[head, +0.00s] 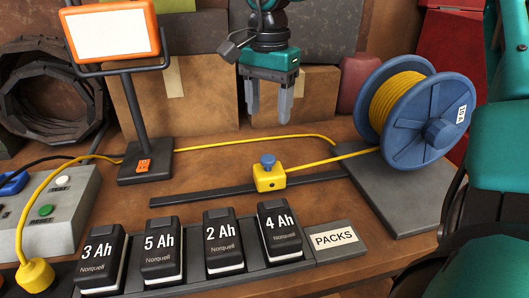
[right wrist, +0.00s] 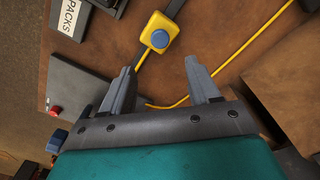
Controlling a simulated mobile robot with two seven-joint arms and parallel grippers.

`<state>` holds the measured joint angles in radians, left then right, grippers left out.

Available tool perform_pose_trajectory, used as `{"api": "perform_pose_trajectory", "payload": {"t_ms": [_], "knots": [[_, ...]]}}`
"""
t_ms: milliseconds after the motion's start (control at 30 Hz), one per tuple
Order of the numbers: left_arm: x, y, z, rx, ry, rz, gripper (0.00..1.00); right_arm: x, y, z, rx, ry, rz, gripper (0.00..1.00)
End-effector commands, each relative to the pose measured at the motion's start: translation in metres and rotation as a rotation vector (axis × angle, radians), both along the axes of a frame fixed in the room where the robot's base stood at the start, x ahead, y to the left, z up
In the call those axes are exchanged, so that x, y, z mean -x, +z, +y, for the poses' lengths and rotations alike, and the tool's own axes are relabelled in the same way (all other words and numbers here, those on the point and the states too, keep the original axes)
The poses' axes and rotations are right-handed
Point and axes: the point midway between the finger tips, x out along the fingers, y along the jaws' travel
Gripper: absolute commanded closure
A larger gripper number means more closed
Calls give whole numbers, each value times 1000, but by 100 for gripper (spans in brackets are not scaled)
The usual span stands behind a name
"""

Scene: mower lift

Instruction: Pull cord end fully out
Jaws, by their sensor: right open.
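A yellow block with a blue knob (head: 268,174), which looks like the cord end, sits on a dark flat rail (head: 205,194). A yellow cord (head: 338,158) runs from it to the blue reel (head: 425,118) at right. My right gripper (head: 268,112) is open and empty, fingers pointing down, above and apart from the block. In the right wrist view, the open fingers (right wrist: 161,66) frame empty space, with the yellow block (right wrist: 158,34) beyond their tips. My left gripper is not in view.
Labelled battery packs (head: 162,252) stand along the front. A lamp stand (head: 140,120) and a grey button box (head: 55,210) are at left. Another yellow cord (head: 240,141) crosses behind the rail to a yellow plug (head: 35,272). Cardboard boxes (head: 305,95) stand behind.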

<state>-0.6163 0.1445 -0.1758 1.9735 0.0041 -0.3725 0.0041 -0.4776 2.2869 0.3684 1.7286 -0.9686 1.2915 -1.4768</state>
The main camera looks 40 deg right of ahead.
Motion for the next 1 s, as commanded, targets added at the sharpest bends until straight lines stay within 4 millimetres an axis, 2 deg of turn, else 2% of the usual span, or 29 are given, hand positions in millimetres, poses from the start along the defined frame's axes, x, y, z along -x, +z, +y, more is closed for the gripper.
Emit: {"api": "perform_pose_trajectory", "payload": {"t_ms": [33, 300, 500, 700, 967, 1000], "knots": [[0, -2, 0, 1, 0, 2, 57, 1, -12, 0, -2, 0, 5, 39], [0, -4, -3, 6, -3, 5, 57, 1, -69, 0, -2, 0, 6, 39], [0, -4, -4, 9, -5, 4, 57, 1, -98, 0, -2, 0, 3, 39], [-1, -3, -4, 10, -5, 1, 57, 1, -109, 0, -3, -1, 0, 39], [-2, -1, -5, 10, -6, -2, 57, 1, -110, 0, -3, -1, 0, 39], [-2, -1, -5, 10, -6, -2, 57, 1, -110, 0, -3, -1, 0, 43]]}}
